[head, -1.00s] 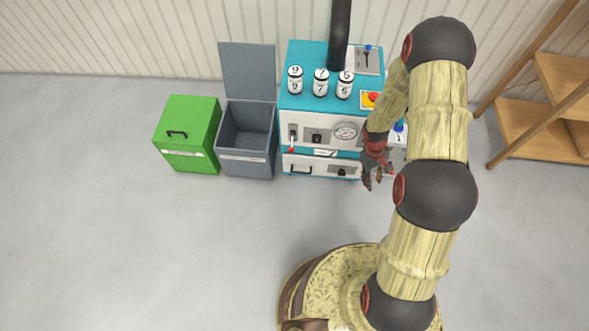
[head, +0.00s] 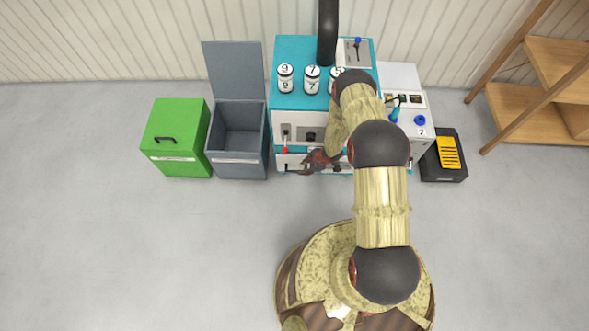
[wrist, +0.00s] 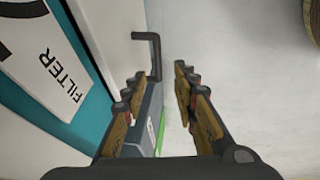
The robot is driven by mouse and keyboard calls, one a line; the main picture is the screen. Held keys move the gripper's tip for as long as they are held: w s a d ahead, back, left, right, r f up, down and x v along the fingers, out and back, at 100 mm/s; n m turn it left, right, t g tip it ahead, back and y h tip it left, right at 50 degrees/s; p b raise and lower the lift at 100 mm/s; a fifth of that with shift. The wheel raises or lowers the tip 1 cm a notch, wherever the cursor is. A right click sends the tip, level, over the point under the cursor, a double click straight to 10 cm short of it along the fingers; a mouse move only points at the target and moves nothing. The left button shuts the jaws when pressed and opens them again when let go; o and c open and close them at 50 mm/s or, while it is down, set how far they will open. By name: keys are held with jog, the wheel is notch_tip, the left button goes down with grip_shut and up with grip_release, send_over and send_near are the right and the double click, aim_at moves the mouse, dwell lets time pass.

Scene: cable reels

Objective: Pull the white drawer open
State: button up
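The white drawer (head: 284,161) is the low front panel of the teal and white machine (head: 300,48). It looks shut, and my gripper and arm hide much of it in the head view. In the wrist view its white front (wrist: 112,38) carries a dark bracket handle (wrist: 153,50). My gripper (head: 306,166) is low in front of the drawer. In the wrist view my gripper (wrist: 163,78) is open, with the handle just beyond the fingertips, nearer the left finger. I cannot tell whether they touch.
An open grey bin (head: 238,168) and a green box (head: 176,166) stand left of the machine. A white unit (head: 402,76) and a black tray with yellow pieces (head: 443,176) are at right. Numbered canisters (head: 312,79) stand on top. The floor in front is clear.

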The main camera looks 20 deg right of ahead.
jog(key=b+x, duration=0.1)
jog(key=x, duration=0.3)
jog(key=b+x, duration=0.2)
jog(key=x, duration=0.1)
jog(key=shift+w+a+f, duration=0.2)
jog(key=shift+w+f, duration=0.05)
jog(key=shift+w, duration=0.1)
jog(key=shift+c, duration=1.4)
jog(key=c, duration=0.4)
grip_shut()
